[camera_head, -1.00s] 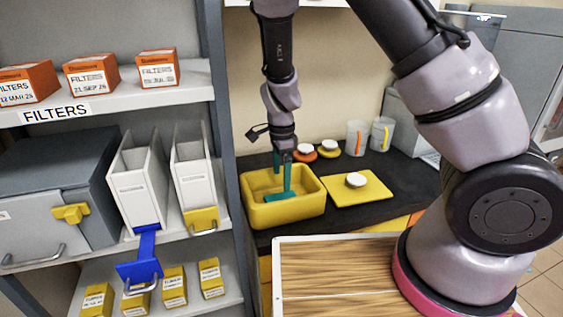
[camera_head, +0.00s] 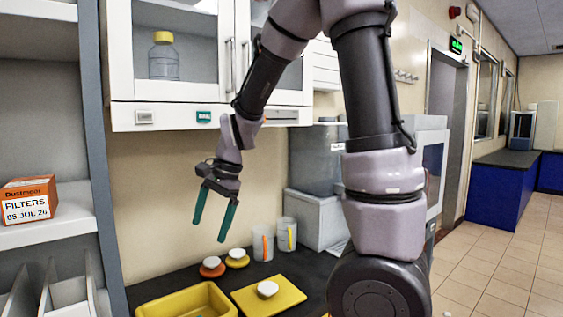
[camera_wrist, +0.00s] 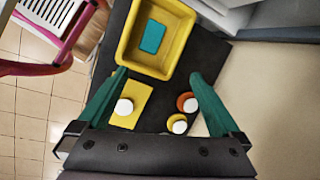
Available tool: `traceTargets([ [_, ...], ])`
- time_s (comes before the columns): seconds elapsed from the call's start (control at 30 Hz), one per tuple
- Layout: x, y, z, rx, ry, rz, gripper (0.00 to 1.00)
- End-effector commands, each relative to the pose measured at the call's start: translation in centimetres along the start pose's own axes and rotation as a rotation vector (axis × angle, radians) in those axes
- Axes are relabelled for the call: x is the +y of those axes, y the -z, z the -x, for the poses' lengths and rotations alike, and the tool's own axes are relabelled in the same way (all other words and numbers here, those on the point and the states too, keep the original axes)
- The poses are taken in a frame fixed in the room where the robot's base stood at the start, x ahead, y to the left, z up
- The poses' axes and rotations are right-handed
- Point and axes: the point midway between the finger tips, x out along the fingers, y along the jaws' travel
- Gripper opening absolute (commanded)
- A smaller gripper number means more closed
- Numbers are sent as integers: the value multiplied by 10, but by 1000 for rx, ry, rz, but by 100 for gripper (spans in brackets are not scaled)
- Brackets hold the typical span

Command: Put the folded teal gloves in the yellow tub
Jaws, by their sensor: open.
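The folded teal gloves (camera_wrist: 152,36) lie as a small flat block on the floor of the yellow tub (camera_wrist: 123,45), seen in the wrist view. In the head view the tub (camera_head: 226,303) is cut off by the bottom edge, and its inside is barely visible. My gripper (camera_head: 208,232) has long teal fingers, spread apart and empty, above the dark bench and clear of the tub. The wrist view also shows the open fingers (camera_wrist: 158,74) with nothing between them.
A yellow mat (camera_head: 286,300) with a white-topped item (camera_head: 267,289) lies beside the tub. A wall cabinet (camera_head: 170,115) hangs above; a shelf unit (camera_head: 60,230) stands left.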

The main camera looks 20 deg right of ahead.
Motion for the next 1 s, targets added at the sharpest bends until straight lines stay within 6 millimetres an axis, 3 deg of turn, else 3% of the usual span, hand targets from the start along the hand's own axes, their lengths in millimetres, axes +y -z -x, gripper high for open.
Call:
traceTargets([
  [0.03,6,5,29,0,55,46,100],
  [0.1,17,10,61,18,113,130,100],
  [0.3,62,15,141,164,240,372,100],
  [0.4,87,14,170,274,265,485,100],
  [0.63,125,9,203,468,244,642,100],
  [1.0,132,8,206,505,229,674,100],
])
